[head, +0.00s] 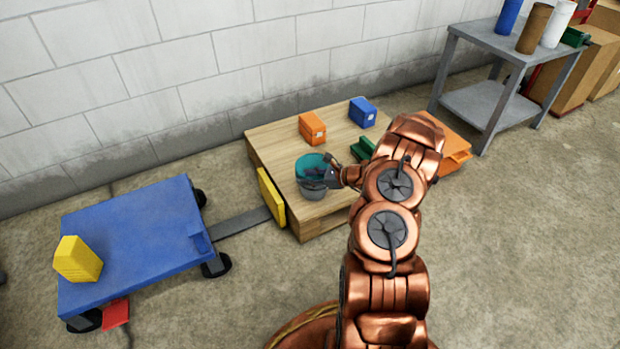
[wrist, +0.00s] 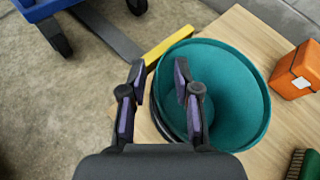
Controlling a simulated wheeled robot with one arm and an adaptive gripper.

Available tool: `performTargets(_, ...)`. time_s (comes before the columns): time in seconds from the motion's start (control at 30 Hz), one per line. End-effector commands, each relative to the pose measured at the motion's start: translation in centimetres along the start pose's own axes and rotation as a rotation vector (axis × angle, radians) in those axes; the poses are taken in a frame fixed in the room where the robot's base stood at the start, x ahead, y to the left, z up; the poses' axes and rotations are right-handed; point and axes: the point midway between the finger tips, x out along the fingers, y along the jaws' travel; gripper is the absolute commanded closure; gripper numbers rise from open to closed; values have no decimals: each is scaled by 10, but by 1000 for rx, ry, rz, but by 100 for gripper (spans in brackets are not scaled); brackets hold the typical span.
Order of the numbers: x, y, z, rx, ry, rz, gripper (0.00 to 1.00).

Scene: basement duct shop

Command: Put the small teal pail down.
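The small teal pail (head: 309,162) is upright at the front of the low wooden platform (head: 275,150), with a grey part showing below its teal rim. It looks at rest on the platform, though its bottom edge is hard to see. In the wrist view the pail (wrist: 235,85) opens toward the camera and looks empty. My gripper (wrist: 159,75) is at its left rim, one finger outside and one over the inside. The fingers are apart, with visible gaps to the pail wall. In the head view my gripper (head: 330,174) is at the pail's right side.
An orange box (head: 312,128), a blue box (head: 362,112) and a green brush (head: 362,148) are on the platform. A yellow bar (head: 271,198) stands at its left edge. A blue cart (head: 135,240) carries a yellow block (head: 77,259). A grey table (head: 500,45) stands right.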

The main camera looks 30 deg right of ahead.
Motion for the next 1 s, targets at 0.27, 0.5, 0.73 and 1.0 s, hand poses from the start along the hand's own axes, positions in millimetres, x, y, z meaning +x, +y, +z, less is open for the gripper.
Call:
performTargets(0.27,-54,-2,2,2,0,-4,69)
performTargets(0.5,-96,-1,1,2,0,-3,69)
performTargets(0.73,-116,0,0,0,1,-1,69)
performTargets(1.0,-94,20,60,-114,-35,114,69)
